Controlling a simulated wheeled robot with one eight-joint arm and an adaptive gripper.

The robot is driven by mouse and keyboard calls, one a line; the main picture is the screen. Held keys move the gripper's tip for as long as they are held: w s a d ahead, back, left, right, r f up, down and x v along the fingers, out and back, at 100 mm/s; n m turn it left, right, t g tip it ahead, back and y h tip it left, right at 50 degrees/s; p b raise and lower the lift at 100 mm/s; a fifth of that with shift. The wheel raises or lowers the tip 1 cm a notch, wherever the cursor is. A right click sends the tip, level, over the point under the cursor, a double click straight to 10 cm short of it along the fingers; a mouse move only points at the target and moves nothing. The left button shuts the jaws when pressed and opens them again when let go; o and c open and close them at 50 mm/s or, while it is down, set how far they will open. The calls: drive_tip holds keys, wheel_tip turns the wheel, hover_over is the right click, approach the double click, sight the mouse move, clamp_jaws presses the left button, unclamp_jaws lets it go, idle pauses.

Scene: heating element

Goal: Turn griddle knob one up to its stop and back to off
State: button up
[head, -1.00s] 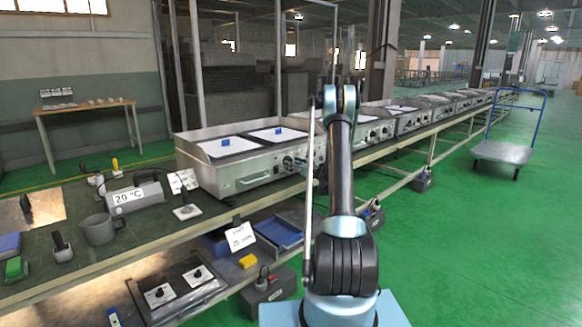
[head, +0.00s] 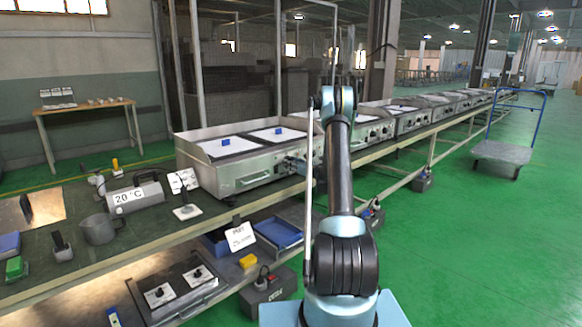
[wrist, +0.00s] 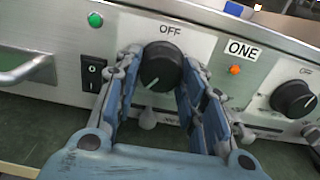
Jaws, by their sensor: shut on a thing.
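Griddle knob one (wrist: 160,68) is a round black knob on the steel front panel in the wrist view. OFF is printed above it, and a ONE label (wrist: 241,49) is to its right. A pale mark on the knob points to its lower left, away from OFF. My gripper (wrist: 162,60) is shut on the knob, one blue-grey finger on each side. In the head view my gripper (head: 295,163) is at the front of the nearest griddle (head: 240,178); my arm partly hides that spot and the knob cannot be made out.
A green lamp (wrist: 95,19) and a black rocker switch (wrist: 93,73) are left of the knob. An orange lamp (wrist: 235,70) and a second knob (wrist: 293,98) are to its right. A bar handle (wrist: 35,68) sticks out at the far left.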

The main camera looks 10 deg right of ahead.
drive_tip(key=n, duration=2.7)
drive_tip(key=shift+r, duration=0.2)
drive_tip(key=n, duration=1.5)
drive_tip(key=shift+n, duration=0.3)
